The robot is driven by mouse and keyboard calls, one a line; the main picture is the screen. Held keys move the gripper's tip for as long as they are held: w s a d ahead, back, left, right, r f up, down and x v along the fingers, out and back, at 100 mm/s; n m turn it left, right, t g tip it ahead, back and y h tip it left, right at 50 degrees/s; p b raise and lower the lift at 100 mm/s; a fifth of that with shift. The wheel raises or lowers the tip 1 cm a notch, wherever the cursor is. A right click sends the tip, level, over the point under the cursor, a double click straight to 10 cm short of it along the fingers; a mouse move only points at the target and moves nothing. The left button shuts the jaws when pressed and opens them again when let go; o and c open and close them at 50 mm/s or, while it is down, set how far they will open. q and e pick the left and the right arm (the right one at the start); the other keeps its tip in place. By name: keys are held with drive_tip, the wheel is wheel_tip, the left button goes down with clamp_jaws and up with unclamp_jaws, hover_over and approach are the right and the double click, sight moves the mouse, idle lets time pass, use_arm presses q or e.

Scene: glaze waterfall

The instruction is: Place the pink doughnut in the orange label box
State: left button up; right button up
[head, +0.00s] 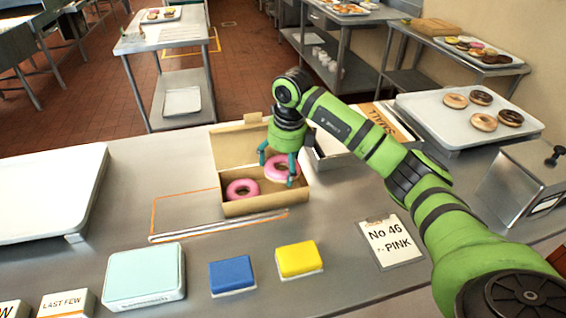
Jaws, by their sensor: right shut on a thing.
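An open brown cardboard box (253,205) stands on the counter, its lid raised at the back. I cannot make out an orange label on it. One pink doughnut (235,190) lies inside at the left. My right gripper (278,166) reaches down over the right half of the box and is shut on a second pink doughnut (272,172). This doughnut is at or just above the box's inside; I cannot tell whether it touches the bottom. My left gripper is not in view.
Blue (232,274) and yellow (299,259) blocks and a "No 46 - PINK" card (390,241) are in front. A tray (450,125) with several doughnuts stands at right.

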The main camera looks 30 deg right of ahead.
drive_tip(key=shift+f+b, duration=0.3)
drive_tip(key=shift+f, duration=0.3)
drive_tip(key=o, duration=0.9)
drive_tip(key=shift+r, duration=0.1)
drive_tip(key=shift+r+p, duration=0.3)
wheel_tip(320, 180, up, 12)
drive_tip(key=s+b, duration=0.1)
drive_tip(key=shift+s+d+r, duration=0.2)
drive_tip(key=shift+d+r, duration=0.05)
drive_tip(key=shift+d, duration=0.05)
